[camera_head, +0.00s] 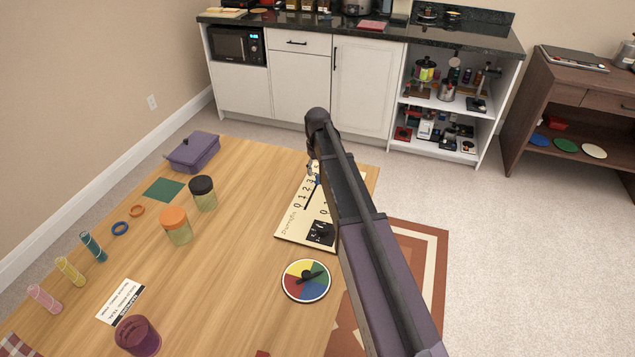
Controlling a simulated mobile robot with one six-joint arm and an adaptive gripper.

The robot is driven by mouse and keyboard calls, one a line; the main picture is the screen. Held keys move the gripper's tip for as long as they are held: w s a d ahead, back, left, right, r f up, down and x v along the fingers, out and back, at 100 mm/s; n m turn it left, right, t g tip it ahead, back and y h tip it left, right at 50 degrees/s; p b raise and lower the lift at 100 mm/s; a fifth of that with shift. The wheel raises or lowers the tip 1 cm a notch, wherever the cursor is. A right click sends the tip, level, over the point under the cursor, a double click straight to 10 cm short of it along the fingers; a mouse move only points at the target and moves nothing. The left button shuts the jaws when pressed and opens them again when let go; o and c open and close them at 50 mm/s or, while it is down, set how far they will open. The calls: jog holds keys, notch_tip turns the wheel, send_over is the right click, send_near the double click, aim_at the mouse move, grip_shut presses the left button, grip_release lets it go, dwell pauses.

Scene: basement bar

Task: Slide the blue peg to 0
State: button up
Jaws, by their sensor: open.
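A cream scoreboard (290,233) lies near the right edge of the wooden table, with printed numbers and a dark slot running along them. A 0 shows near the slot's lower end, with higher numbers farther up. A small blue piece, seemingly the blue peg (317,180), shows near the slot's upper end, close to my gripper (313,170). My arm crosses over the board's right part and bends down at its far end. My gripper is open, but small and partly hidden by the arm. I cannot tell whether it touches the peg.
The spinner disc (305,281) lies below the board. Two jars (175,226) (203,194) stand to its left. A purple lidded box (193,152) is at the far left corner. A purple cup (138,336) stands near the front. The table between the jars and board is clear.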

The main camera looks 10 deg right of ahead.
aim_at(317, 175)
jog(key=shift+f+b, duration=1.55)
jog(key=shift+f, duration=0.3)
jog(key=shift+s, duration=0.1)
grip_shut()
